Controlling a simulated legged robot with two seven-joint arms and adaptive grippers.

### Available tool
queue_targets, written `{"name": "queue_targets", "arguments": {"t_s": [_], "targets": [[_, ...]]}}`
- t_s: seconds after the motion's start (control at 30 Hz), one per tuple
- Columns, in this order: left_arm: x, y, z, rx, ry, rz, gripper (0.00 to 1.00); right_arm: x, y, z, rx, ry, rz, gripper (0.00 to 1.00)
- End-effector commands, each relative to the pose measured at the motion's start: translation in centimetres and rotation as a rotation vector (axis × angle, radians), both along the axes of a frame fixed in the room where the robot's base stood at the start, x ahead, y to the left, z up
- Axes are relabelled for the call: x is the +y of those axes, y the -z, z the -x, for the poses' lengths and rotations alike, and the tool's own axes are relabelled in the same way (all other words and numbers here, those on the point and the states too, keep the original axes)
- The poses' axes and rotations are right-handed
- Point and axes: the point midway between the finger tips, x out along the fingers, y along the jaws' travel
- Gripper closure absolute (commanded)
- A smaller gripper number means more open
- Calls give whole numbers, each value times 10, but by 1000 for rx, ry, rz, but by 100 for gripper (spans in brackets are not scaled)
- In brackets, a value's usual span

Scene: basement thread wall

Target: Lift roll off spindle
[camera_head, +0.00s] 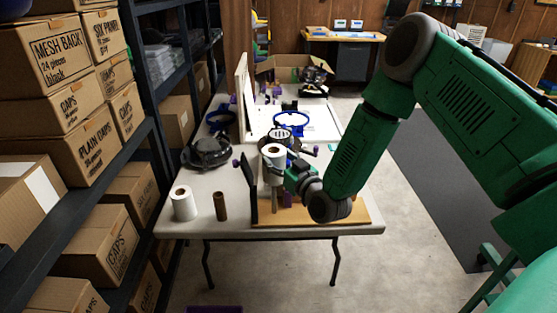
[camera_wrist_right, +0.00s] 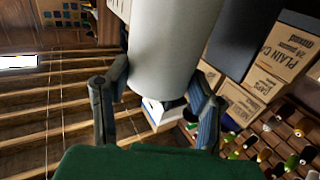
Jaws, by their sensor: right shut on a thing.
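A white roll (camera_head: 273,158) stands upright above the wooden board at the table's front. My right gripper (camera_head: 285,175) is shut on the roll from its right side. In the right wrist view the white roll (camera_wrist_right: 175,45) fills the space between the two fingers of the gripper (camera_wrist_right: 163,80). A thin upright piece that looks like the spindle (camera_head: 275,196) shows below the roll. Whether its upper part is still inside the roll is hidden. My left gripper is not in view.
A second white roll (camera_head: 184,203) and a brown cardboard tube (camera_head: 220,206) stand at the table's (camera_head: 185,228) front left. A black round device (camera_head: 207,152) and blue hoops (camera_head: 222,118) lie behind. Shelves of boxes (camera_head: 75,60) line the left; floor on the right is clear.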

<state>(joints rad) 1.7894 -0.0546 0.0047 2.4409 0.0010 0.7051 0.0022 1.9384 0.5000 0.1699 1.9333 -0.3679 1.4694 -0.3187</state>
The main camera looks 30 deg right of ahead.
Motion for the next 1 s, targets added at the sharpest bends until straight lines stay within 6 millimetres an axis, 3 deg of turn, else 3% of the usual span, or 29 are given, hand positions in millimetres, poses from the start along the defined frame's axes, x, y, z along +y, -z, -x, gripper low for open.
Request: {"name": "queue_targets", "arguments": {"t_s": [0.17,0.53,1.0], "targets": [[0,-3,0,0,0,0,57,0,-5,0,-2,0,0,83],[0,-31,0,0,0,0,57,0,-40,0,-3,-1,0,83],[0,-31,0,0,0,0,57,0,-40,0,-2,0,0,83]]}}
